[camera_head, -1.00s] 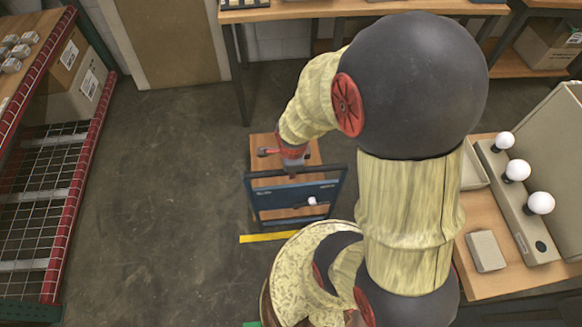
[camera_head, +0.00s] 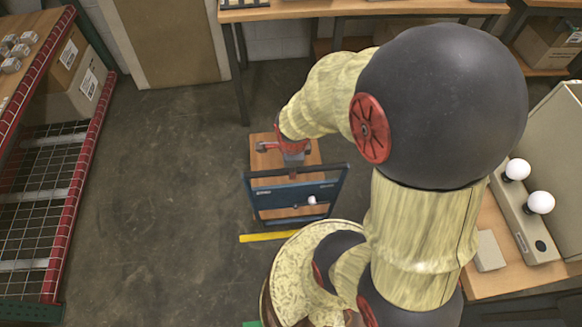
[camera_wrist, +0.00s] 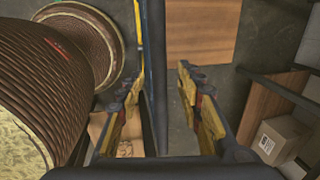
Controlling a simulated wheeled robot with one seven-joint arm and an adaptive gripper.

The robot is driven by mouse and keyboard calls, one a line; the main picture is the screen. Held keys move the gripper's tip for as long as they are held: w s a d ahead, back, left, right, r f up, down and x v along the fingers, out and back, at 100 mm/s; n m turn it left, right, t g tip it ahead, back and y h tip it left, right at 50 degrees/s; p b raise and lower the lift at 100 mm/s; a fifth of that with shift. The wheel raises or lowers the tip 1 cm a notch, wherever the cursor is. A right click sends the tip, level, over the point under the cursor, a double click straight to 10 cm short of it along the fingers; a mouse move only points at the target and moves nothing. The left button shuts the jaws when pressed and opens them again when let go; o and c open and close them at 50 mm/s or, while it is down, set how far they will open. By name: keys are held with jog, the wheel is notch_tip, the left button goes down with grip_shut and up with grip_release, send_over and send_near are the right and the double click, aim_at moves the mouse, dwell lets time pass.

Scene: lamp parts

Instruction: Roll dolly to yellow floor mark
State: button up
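The dolly has a wooden deck (camera_head: 262,160) and a dark blue upright handle frame (camera_head: 335,183) on its near side. My gripper (camera_head: 290,168) is over the deck, by the frame's top bar. In the wrist view my gripper (camera_wrist: 158,84) is open, with a dark blue bar (camera_wrist: 155,50) running between its fingers. No grip on the bar shows. A thin yellow line, likely the floor mark (camera_wrist: 141,35), shows beside my base.
A wire-shelf rack (camera_head: 45,215) with boxes stands at the left. A workbench (camera_head: 350,8) is behind the dolly. A table (camera_head: 490,285) with white bulbs (camera_head: 540,202) is at the right. Floor left of the dolly is clear. A small white item (camera_head: 311,200) shows at the dolly.

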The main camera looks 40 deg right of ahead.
notch_tip(320, 180, up, 9)
jog(key=s+a, duration=0.1)
jog(key=shift+s, duration=0.3)
dwell(0.4)
